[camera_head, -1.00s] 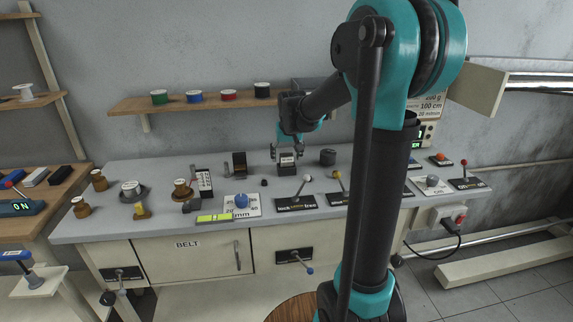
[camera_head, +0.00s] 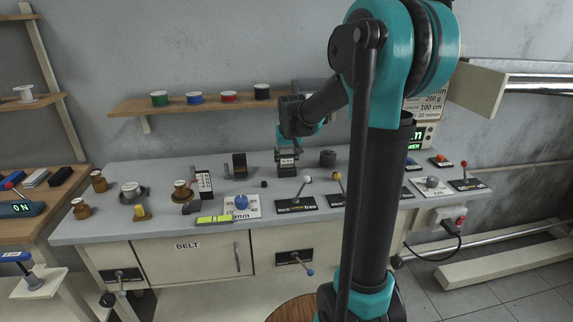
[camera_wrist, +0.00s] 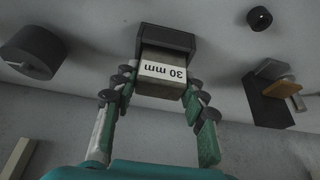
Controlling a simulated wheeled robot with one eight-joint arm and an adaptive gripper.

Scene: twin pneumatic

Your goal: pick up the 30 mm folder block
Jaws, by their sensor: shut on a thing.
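The 30 mm folder block (camera_head: 287,161) is a dark block with a pale front and a white label, upright on the grey bench. It also shows in the wrist view with its "30 mm" label (camera_wrist: 163,72) upside down. My gripper (camera_head: 287,151) reaches down over it from above. In the wrist view my gripper's fingers (camera_wrist: 162,88) are on both sides of the block, shut on it. I see no clear gap under the block, but the head view is too small to be sure.
A dark block-like fixture (camera_head: 239,164) stands further left. Levers on plates (camera_head: 296,203) line the front. A shelf with spools (camera_head: 195,103) hangs behind.

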